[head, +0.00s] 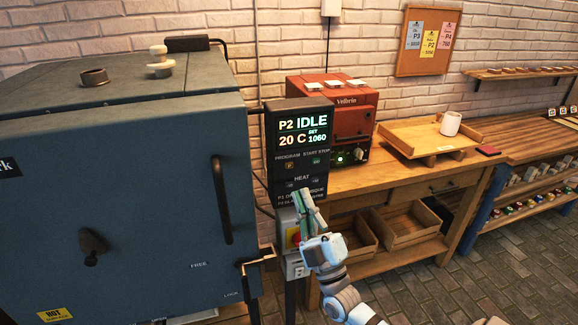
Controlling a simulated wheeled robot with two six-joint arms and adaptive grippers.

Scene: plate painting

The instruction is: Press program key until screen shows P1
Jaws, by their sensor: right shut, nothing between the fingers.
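The dark control box (264,150) stands at the right of the blue kiln. Its screen (303,131) reads P2 IDLE, 20 C, SET 1060. The program key (289,165) is a small yellowish key under the PROGRAM label, below the screen at left. My right gripper (303,194) is shut and empty. Its fingertips show over the lower part of the panel, below the heat keys (315,181), and partly cover the printed text there. The program key is uncovered, above the fingertips in the picture. I cannot tell whether the fingertips touch the panel. My left gripper is not in view.
The start/stop key (316,161) sits right of the program key. A red and yellow switch (293,237) is just below, beside my right gripper. The blue kiln (120,200) with its handle fills the left. A wooden bench (385,178) with a red unit (345,100) stands behind.

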